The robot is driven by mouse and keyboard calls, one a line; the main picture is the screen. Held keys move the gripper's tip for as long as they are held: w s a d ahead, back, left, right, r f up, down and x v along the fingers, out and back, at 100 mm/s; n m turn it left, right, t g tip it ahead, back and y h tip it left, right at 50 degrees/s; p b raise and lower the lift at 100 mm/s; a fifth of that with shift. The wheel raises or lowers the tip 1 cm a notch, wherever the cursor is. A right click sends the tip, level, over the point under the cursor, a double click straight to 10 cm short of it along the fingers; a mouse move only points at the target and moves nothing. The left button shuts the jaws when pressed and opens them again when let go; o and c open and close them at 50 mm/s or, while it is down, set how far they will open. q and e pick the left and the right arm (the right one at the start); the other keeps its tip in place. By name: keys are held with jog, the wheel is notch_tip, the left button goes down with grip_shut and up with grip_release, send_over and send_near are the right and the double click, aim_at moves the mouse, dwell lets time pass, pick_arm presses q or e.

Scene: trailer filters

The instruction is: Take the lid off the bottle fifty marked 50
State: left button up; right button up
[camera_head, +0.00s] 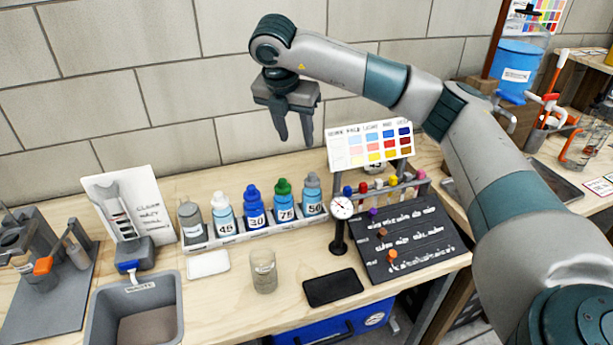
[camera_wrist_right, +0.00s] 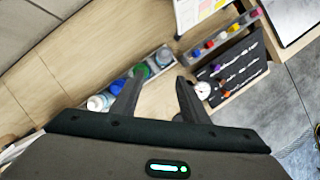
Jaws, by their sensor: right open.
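The bottle marked 50 (camera_head: 314,202) stands upright at the right end of a white rack (camera_head: 258,234) on the bench. Its grey lid (camera_head: 312,179) is on. In the right wrist view a grey lid (camera_wrist_right: 164,56) shows beyond the fingertips, beside a green one. My right gripper (camera_head: 294,138) is open and empty, fingers pointing down, in the air above the rack and the bottle marked 50. Its fingers also show in the right wrist view (camera_wrist_right: 159,80), spread apart. My left gripper is in neither view.
Bottles marked 75 (camera_head: 284,206), 20 (camera_head: 254,213) and 45 (camera_head: 223,219), and a grey one (camera_head: 190,222), fill the rack. A dial gauge (camera_head: 341,208) and black board (camera_head: 412,245) stand right. A glass beaker (camera_head: 263,270) is in front. The wall is behind.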

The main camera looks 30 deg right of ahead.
jog(key=shift+d+r+m+h, duration=0.3)
jog(key=shift+d+r+h, duration=0.1)
jog(key=shift+d+r, duration=0.25)
jog(key=shift+f, duration=0.15)
jog(key=p, duration=0.2)
send_over(312, 178)
jog(key=a, duration=0.1)
notch_tip(312, 178, down, 11)
jog(key=shift+f, duration=0.1)
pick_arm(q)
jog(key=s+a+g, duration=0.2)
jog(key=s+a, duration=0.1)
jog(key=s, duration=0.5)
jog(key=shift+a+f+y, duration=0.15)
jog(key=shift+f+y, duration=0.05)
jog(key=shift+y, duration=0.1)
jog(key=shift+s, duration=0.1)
pick_arm(e)
jog(key=shift+s, duration=0.1)
